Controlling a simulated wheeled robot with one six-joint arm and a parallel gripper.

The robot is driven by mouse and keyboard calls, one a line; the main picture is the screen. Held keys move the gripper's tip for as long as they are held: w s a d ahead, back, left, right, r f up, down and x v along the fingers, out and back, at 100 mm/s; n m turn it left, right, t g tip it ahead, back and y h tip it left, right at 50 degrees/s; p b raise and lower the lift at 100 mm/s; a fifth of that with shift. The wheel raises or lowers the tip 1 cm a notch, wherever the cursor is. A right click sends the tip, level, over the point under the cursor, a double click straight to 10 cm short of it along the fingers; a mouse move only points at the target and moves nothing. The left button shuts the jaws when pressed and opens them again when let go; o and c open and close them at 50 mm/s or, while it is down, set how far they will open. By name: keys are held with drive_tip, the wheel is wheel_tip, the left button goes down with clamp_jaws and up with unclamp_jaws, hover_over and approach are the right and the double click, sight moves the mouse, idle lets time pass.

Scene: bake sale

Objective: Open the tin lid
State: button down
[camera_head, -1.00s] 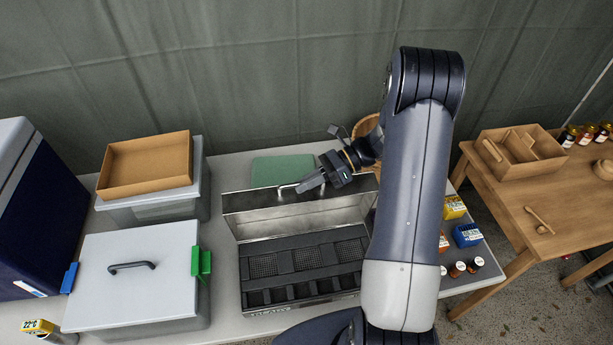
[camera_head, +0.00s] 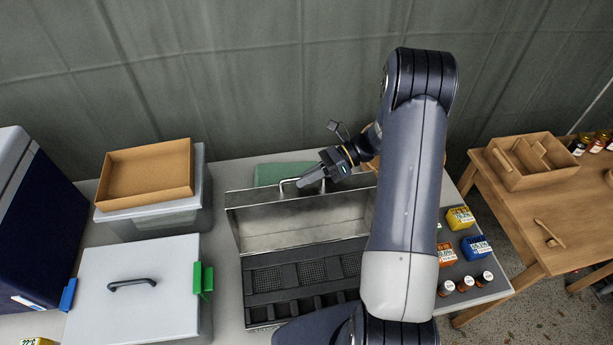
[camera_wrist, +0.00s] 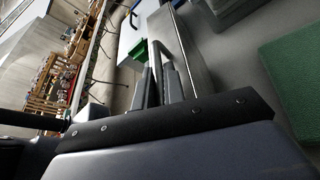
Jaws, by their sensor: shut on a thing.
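The tin (camera_head: 246,300) is a long metal box with black dividers inside, on the light table. Its lid (camera_head: 300,229) stands raised along the back side, with its bare metal inner face toward the head camera. My gripper (camera_head: 300,185) is at the lid's upper edge, shut on the bent metal lid handle (camera_head: 284,189). In the wrist view, the fingers (camera_wrist: 158,82) close around the handle (camera_wrist: 153,58) beside the lid's metal edge (camera_wrist: 190,45). My arm hides the tin's right end.
A lidded grey box (camera_head: 130,300) with green and blue clips stands left of the tin. A cardboard tray (camera_head: 147,178) sits on another bin behind it. A green slab (camera_head: 275,171) lies behind the lid. Small jars (camera_head: 466,284) and boxes (camera_head: 477,248) stand to the right.

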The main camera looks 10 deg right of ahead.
drive_tip(key=c, duration=1.8)
unclamp_jaws()
drive_tip(key=shift+o, duration=0.2)
drive_tip(key=b+v, duration=0.2)
drive_tip(key=v, duration=0.9)
drive_tip(key=shift+a+f, duration=0.1)
drive_tip(key=shift+a, duration=0.05)
drive_tip(key=p+x, duration=0.2)
drive_tip(key=x, duration=0.8)
drive_tip(key=shift+s+a, duration=0.1)
drive_tip(key=shift+a, duration=0.25)
drive_tip(key=shift+s, duration=0.25)
drive_tip(key=shift+w, duration=0.1)
